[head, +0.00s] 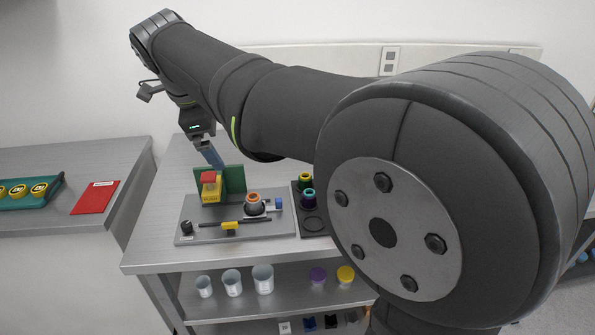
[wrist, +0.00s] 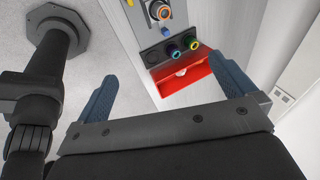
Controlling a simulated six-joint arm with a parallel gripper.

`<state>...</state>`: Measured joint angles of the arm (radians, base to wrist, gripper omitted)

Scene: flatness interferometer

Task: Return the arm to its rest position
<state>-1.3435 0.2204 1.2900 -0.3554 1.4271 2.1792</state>
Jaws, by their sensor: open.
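My arm reaches across the head view from the right to the upper left. My gripper (head: 213,157) hangs above the back left of the interferometer. In the wrist view its two blue fingers (wrist: 163,68) are wide apart with nothing between them. The interferometer's grey base plate (head: 272,228) lies on the metal bench. It carries a yellow block with a red top (head: 210,187), an upright green plate (head: 235,178), a round grey part with an orange ring (head: 254,204) and a yellow slider (head: 230,226) on a dark bar. Whether the fingers touch the green plate I cannot tell.
A dark tray (head: 314,223) with ringed parts stands right of the base plate, partly behind my arm. White cups (head: 232,281) and purple and yellow caps sit on the shelf below. The left bench has a teal tray (head: 33,204) and a red folder (head: 95,197).

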